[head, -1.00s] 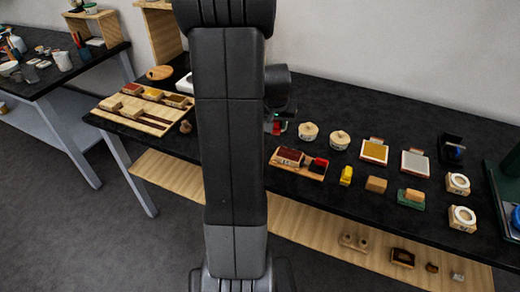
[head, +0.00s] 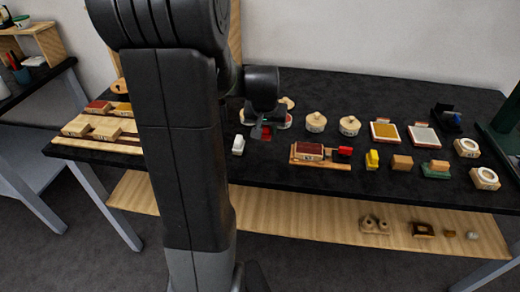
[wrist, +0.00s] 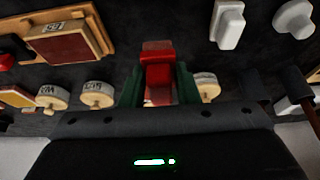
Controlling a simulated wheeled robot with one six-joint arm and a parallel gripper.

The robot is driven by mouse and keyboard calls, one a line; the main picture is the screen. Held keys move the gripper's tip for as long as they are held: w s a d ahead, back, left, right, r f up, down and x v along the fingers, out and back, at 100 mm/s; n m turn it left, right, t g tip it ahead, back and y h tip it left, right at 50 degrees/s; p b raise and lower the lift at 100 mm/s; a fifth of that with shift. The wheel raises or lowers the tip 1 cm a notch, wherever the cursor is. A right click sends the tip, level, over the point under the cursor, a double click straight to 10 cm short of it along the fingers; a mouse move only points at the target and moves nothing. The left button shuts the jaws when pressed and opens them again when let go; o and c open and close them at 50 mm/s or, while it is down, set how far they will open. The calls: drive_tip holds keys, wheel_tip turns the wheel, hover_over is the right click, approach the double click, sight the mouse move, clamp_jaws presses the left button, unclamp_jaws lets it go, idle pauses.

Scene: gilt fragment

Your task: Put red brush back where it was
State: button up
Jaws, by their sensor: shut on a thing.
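The red brush (wrist: 158,72) is held between the green-looking fingers of my gripper (wrist: 160,92) in the wrist view. In the head view my gripper (head: 264,134) is above the black table, with a bit of red showing at its fingers. A white block (head: 238,144) stands just left of my gripper. I cannot tell whether the brush touches the table.
Round lidded pots (head: 316,122) stand behind and right of my gripper. A yellow piece (head: 372,160) and wooden blocks (head: 402,162) stand right of the tray. A wooden rack (head: 92,145) is at the left, partly hidden by my arm. Bare black table lies between the white block and the tray.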

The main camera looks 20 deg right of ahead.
sight(267, 151)
drive_tip(key=shift+f, duration=3.5)
drive_tip(key=shift+f, duration=0.25)
drive_tip(key=o, duration=0.9)
drive_tip(key=shift+o, duration=0.2)
drive_tip(key=shift+r, duration=0.1)
drive_tip(key=shift+r, duration=0.4)
drive_tip(key=v, duration=1.1)
drive_tip(key=shift+s+r, duration=0.15)
drive_tip(key=shift+r, duration=0.1)
